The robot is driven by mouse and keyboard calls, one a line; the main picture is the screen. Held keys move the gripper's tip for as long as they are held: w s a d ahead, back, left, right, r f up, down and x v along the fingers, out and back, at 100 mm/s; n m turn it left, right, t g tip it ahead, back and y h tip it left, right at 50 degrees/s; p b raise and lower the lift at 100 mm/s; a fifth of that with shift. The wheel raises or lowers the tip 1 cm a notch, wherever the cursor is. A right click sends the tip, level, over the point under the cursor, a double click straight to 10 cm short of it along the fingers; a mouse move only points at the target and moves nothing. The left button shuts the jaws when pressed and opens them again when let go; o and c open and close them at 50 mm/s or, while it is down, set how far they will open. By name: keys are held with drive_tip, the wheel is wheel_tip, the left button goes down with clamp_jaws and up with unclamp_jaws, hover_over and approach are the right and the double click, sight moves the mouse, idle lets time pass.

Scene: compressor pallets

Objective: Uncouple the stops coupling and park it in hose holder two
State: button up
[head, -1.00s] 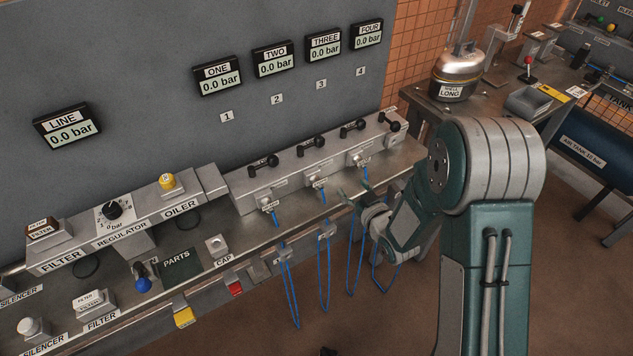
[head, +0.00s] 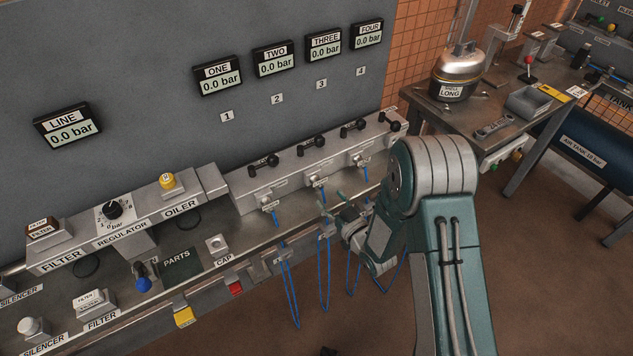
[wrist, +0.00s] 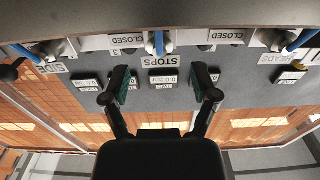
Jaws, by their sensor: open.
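The stops coupling (wrist: 159,42) is a pale fitting with a blue hose, near the top middle of the wrist view. The STOPS label (wrist: 163,62) shows just below it. My gripper (wrist: 161,82) is open and empty, its two fingers apart on either side of the STOPS label in that view. In the head view my gripper (head: 335,208) is over the front part of the bench, close to the manifold's hoses. The coupling labels and holder numbers are too small to read there, so I cannot tell which is hose holder two.
The manifold (head: 300,180) carries several black valve handles. Clips on the bench's front edge (head: 279,257) have blue hoses hanging below them. In the wrist view, neighbouring couplings stand left (wrist: 48,50) and right (wrist: 277,40). A tank labelled SHELL LONG (head: 455,75) stands on the right-hand table.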

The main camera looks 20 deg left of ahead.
sight(318, 188)
drive_tip(key=shift+x, duration=3.1)
clamp_jaws()
drive_tip(key=shift+s+d, duration=0.1)
drive_tip(key=shift+d, duration=0.1)
drive_tip(key=shift+v, duration=2.8)
